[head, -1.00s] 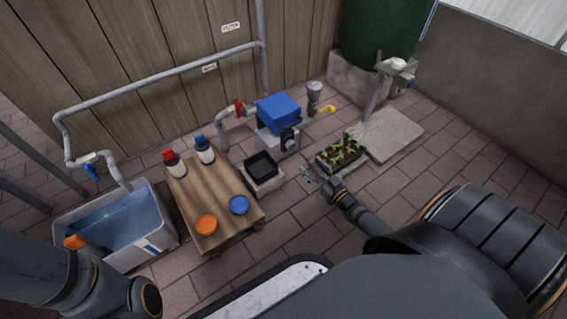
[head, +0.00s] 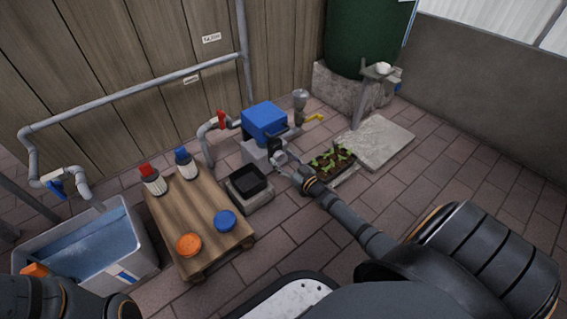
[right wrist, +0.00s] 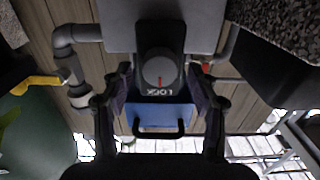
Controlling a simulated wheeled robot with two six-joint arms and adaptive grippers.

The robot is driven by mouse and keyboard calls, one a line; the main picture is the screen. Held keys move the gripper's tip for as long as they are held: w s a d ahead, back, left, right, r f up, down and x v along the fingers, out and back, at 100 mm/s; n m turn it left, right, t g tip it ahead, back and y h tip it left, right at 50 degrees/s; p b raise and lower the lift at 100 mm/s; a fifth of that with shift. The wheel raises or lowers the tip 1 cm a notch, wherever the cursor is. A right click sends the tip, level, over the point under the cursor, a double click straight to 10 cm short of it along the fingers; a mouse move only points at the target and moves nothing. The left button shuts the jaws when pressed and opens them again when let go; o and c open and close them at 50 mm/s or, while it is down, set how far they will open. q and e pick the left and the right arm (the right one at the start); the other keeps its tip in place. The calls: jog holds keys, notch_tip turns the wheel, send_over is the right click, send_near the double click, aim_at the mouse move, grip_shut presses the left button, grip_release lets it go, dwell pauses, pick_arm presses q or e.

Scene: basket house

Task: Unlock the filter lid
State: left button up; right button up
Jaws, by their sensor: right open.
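The filter is a grey box (head: 256,153) with a blue lid (head: 265,117), standing by the wooden wall. On its front is a black lock plate with a round grey knob (right wrist: 159,71). The knob has a red mark, and the word LOCK on the plate reads upside down in the right wrist view. A black handle and the blue lid (right wrist: 160,119) show below the plate there. My right gripper (head: 284,164) is at the box's front. Its open fingers (right wrist: 160,84) stand on either side of the lock plate, with gaps visible. My left gripper is out of view.
A planter (head: 331,160) lies right of my right gripper. A stone block with a black tray (head: 250,185) stands left of it. A wooden table (head: 195,214) holds bottles and bowls. A red-handled pipe valve (head: 222,120) is beside the filter.

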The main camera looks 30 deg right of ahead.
jog(key=c, duration=1.2)
jog(key=shift+o, duration=0.2)
